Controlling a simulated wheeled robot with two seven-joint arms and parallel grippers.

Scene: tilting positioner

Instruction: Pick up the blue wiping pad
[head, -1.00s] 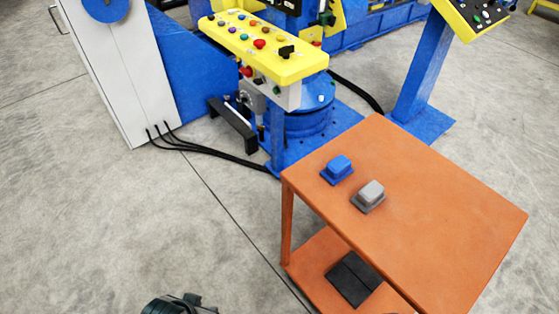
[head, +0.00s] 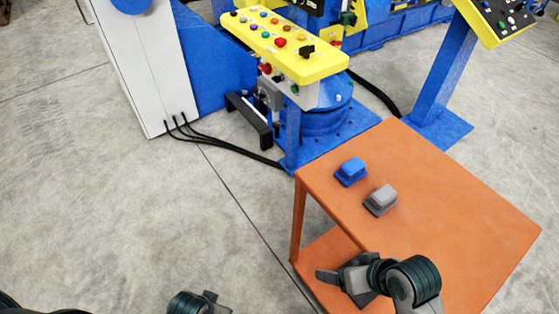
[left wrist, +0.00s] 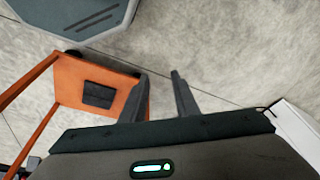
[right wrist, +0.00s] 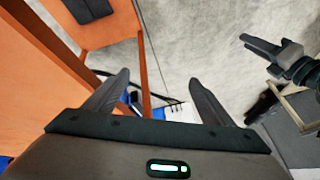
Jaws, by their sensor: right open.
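The blue wiping pad (head: 351,171) lies on the orange table top near its far left corner in the head view. A similar grey pad (head: 381,200) lies just in front and to the right of it, apart from it. My right gripper (head: 340,287) is at the table's near left edge, nearer me than both pads and not touching them. Its fingers are spread and empty in the right wrist view (right wrist: 160,88). My left gripper (head: 205,302) is low over the floor, left of the table. Its fingers stand apart with nothing between them in the left wrist view (left wrist: 160,75).
The orange table (head: 460,210) has a clear top to the right of the pads and a lower shelf holding a dark flat item (left wrist: 98,95). A yellow button panel (head: 290,45) on a blue machine stands behind. A white cabinet (head: 140,70) is at the left.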

